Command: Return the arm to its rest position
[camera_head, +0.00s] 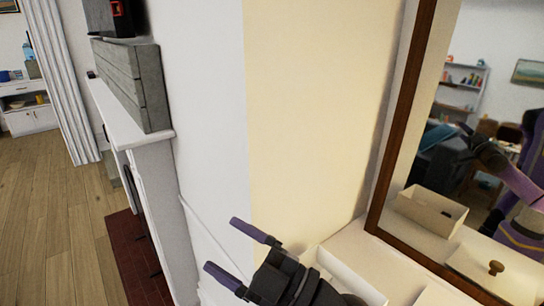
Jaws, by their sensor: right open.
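My right gripper (220,243) shows at the bottom centre, black with two purple fingers. The fingers are spread apart with nothing between them, in front of the white wall corner. My wrist hides part of a white open-topped box (350,274) on a white surface at the bottom right. My left gripper is not in view.
A mirror with a brown wooden frame (401,107) rises at the right and reflects my purple arm. A white fireplace mantel (117,118) stands left of the wall corner (245,120). Open wooden floor (50,220) lies at the left.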

